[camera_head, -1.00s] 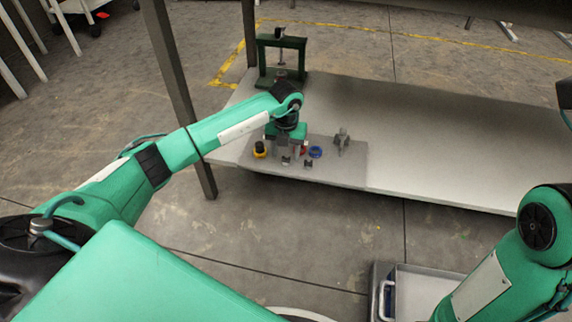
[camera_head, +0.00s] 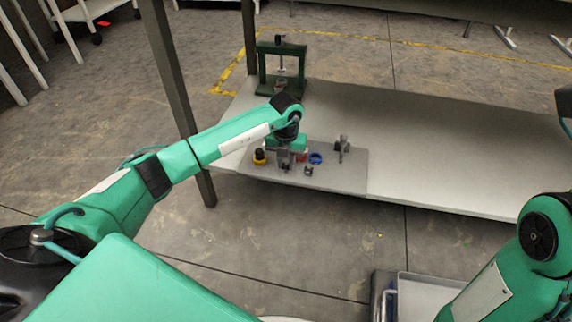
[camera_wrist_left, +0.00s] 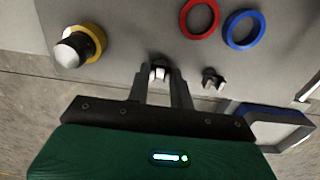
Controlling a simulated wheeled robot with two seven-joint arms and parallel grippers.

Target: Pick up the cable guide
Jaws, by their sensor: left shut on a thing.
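My left gripper (camera_head: 286,165) reaches down over the front part of a grey board (camera_head: 352,174) on the shelf. In the left wrist view, its two fingers (camera_wrist_left: 159,85) are shut on a small dark piece with a pale top, which I take to be the cable guide (camera_wrist_left: 159,71). The fingers hide most of it, and I cannot tell whether it still touches the board. A similar small dark piece (camera_wrist_left: 213,78) stands just to the right, apart from the fingers; it also shows in the head view (camera_head: 308,170). My right gripper is out of view.
A yellow ring with a black knob (camera_head: 259,157), a red ring (camera_wrist_left: 200,18), a blue ring (camera_head: 316,158) and a grey fitting (camera_head: 342,147) are close around. A green press frame (camera_head: 262,70) stands behind. The shelf's right side (camera_head: 440,140) is clear.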

